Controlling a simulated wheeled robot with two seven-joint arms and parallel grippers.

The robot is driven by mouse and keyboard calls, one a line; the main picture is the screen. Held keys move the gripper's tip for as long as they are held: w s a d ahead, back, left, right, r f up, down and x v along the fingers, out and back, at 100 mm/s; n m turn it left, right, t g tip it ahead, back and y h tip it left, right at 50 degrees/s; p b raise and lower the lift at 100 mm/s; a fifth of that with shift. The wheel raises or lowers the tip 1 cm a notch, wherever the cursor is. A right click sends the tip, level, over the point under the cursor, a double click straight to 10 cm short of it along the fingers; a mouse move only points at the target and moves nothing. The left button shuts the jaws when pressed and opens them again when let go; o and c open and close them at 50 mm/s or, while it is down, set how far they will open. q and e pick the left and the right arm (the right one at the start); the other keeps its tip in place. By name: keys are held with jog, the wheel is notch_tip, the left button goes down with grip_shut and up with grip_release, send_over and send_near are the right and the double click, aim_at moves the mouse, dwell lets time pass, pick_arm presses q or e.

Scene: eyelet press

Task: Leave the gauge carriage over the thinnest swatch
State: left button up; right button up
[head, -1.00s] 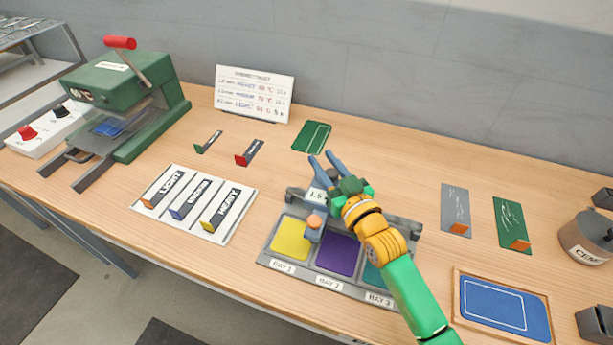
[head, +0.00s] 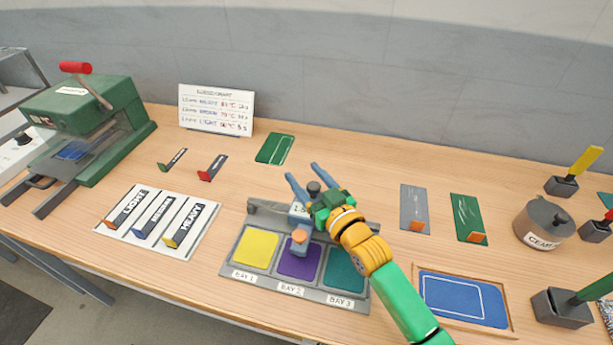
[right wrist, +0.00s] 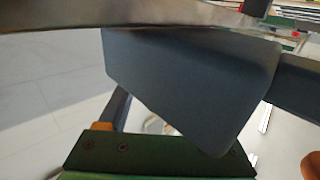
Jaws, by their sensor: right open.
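The gauge fixture (head: 234,270) has a rail at the back and three bays. A yellow swatch (head: 255,247) lies in bay 1, a purple swatch (head: 299,262) in bay 2 and a teal swatch (head: 345,271) in bay 3. The gauge carriage (head: 298,214), blue-grey with an orange knob (head: 300,236), stands at bay 2 and overlaps the back of the purple swatch. My right gripper (head: 308,178) is open at the carriage, its fingers apart around a dark post on top; contact is unclear. Its display is partly hidden. My left gripper is out of view.
A green press (head: 95,115) stands at the left. A white card (head: 190,245) with LIGHT, MEDIUM and HEAVY strips lies left of the fixture. A chart (head: 216,110) stands behind. A blue tray (head: 465,300) and cement pot (head: 543,222) are at the right.

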aim_at(317, 190)
jog(key=v, duration=0.6)
jog(key=shift+s+d+b, duration=0.15)
jog(key=shift+s+b, duration=0.15)
jog(key=shift+b, duration=0.05)
jog(key=shift+s+d, duration=0.2)
jog(key=shift+s, duration=0.1)
jog(key=shift+w+a, duration=0.1)
jog(key=shift+r, duration=0.1)
